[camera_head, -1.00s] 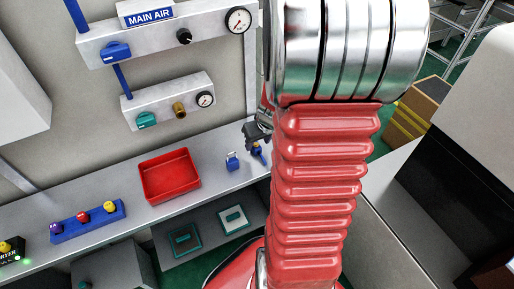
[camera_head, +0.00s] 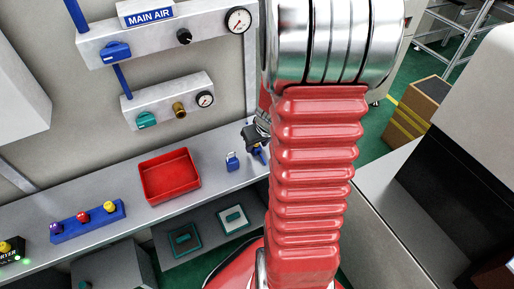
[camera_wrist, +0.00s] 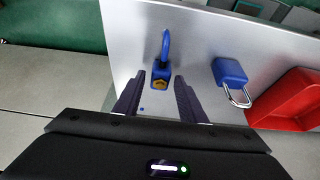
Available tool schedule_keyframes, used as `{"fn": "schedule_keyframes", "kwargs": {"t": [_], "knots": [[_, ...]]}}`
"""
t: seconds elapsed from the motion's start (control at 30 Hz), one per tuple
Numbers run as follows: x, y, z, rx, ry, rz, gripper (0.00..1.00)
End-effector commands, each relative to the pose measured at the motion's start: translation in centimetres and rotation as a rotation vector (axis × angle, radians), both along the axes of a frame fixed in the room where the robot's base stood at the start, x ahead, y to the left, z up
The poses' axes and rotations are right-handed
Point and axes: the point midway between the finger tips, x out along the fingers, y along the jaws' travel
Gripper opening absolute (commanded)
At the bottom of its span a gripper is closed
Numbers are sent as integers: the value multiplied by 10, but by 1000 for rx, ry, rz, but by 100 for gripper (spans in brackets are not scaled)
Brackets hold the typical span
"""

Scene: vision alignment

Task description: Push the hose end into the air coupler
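A brass coupler (camera_head: 179,109) sticks out of the lower wall panel, between a teal valve and a gauge. The upper MAIN AIR panel has a black fitting (camera_head: 184,36).
A red tray (camera_head: 170,196) and a blue block with coloured knobs (camera_head: 88,222) are farther left. Shelf space between padlock and tray is clear.

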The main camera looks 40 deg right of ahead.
Motion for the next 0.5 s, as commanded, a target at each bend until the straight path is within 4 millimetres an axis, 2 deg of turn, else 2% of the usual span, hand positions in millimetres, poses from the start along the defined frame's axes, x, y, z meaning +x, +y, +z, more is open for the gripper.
{"fn": "schedule_keyframes", "kwargs": {"t": [0.07,0.43,0.5], "knots": [[0,0,0,0,0,0,31],[0,0,0,0,0,0,5],[0,0,0,0,0,0,3]]}}
